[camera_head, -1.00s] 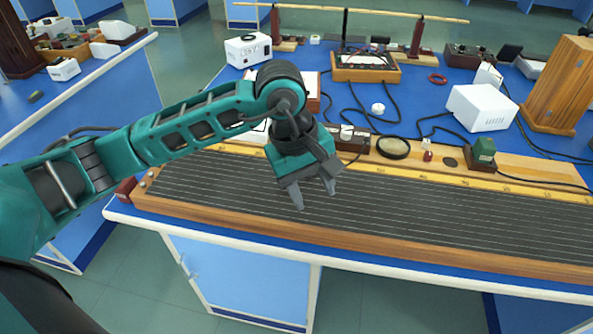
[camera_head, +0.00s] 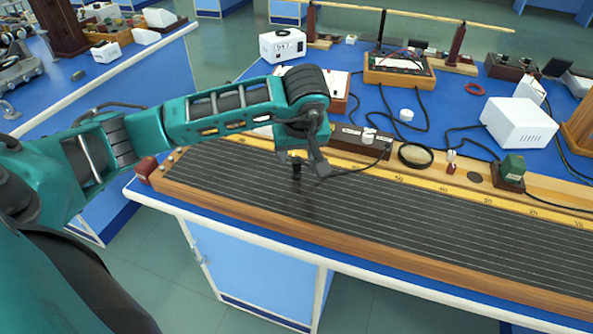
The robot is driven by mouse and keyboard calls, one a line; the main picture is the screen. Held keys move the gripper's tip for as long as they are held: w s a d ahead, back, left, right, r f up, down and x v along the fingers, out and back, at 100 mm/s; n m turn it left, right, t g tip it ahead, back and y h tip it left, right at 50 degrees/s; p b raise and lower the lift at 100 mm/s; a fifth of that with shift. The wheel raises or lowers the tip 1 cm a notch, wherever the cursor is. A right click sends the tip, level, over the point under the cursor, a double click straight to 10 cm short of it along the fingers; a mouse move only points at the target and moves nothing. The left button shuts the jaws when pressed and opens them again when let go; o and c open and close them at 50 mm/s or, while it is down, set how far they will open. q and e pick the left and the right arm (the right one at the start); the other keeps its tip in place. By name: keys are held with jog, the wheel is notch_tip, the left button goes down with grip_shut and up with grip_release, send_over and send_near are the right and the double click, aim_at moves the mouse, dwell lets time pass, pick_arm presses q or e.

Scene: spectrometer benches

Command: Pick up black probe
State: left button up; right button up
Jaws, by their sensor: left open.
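My left gripper (camera_head: 300,164) points down over the left part of a long dark board with pale lengthwise lines and a wooden frame (camera_head: 400,247). Its jaws are open. A small black upright piece, which looks like the black probe (camera_head: 296,170), shows between and just below the fingers. I cannot tell whether the fingers touch it, or whether it rests on the board. A thin dark cable runs from near the fingers to a dark box (camera_head: 350,138) behind the board. My right gripper is not in view.
Behind the board are a round black-rimmed lens (camera_head: 415,155), a green block (camera_head: 512,168), a white box (camera_head: 519,125) and a wooden-cased meter (camera_head: 399,72). Loose cables lie among them. The right part of the board is clear. Another blue bench stands at the left.

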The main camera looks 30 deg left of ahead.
aim_at(296, 160)
pick_arm(q)
jog(key=x, duration=0.5)
jog(key=shift+w+f, duration=0.1)
jog(key=shift+c, duration=0.3)
grip_shut()
